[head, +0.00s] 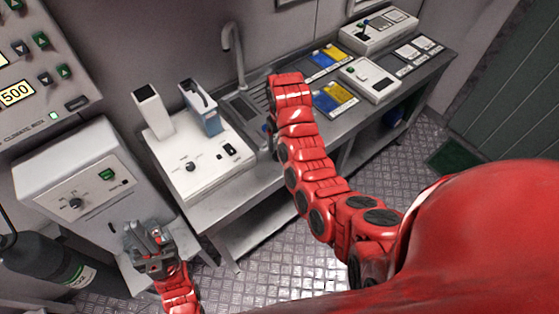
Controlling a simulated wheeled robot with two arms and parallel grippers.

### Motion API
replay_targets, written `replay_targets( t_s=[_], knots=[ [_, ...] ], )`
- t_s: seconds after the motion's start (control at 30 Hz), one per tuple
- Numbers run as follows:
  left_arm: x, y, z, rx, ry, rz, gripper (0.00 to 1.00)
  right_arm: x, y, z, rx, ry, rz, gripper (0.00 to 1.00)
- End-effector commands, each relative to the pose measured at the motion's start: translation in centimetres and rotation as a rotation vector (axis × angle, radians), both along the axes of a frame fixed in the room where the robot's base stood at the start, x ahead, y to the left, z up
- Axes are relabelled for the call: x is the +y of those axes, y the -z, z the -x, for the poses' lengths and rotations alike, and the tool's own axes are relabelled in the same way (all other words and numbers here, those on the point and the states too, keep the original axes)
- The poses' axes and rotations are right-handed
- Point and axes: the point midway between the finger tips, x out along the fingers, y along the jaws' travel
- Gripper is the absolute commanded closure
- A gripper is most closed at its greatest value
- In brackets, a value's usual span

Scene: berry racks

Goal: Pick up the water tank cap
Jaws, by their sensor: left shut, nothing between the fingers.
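I cannot make out a water tank cap for certain. A white bench machine (195,165) carries a white upright column (153,112) and a blue-grey container (201,108) with a dark top; whether that top is a cap is unclear. My left gripper (150,245) is at the lower left, in front of the grey-white box with a knob and left of the bench machine. It is shut and empty, apart from the machine. My right arm reaches up over the bench by the sink; its gripper does not show.
The metal bench (250,185) runs to the upper right, with a tap (233,55), blue-yellow panels (335,98) and white control boxes (370,78). A grey-white box (80,185) stands at left, with a dark cylinder (45,262) below. The metal floor (300,250) is open in front.

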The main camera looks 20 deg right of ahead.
Motion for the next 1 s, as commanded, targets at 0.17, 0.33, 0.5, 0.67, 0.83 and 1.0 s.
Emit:
replay_targets(
  t_s=[0.17,0.33,0.5,0.67,0.83,1.0],
  knots=[
    [0.0,0.9,0.0,0.0,0.0,0.0,1.0,0.0,1.2,0.0,0.0,-0.001,0.0,0.18],
    [0.0,0.6,0.0,0.0,0.0,0.0,1.0,0.3,2.7,-0.3,0.006,-0.001,0.0,0.18],
    [0.0,-0.8,0.0,0.0,0.0,0.0,1.0,0.4,4.1,-0.7,0.004,0.0,0.0,0.18],
    [0.0,-1.3,0.0,0.0,0.0,0.0,1.0,0.4,5.7,-0.7,0.002,0.0,-0.001,0.18],
    [0.0,-1.3,0.0,0.0,0.0,0.0,1.0,0.5,6.3,-0.7,0.003,-0.001,-0.001,0.18],
    [0.0,-1.3,0.0,0.0,0.0,0.0,1.0,0.5,6.3,-0.7,0.001,0.0,-0.001,0.18]
  ],
)
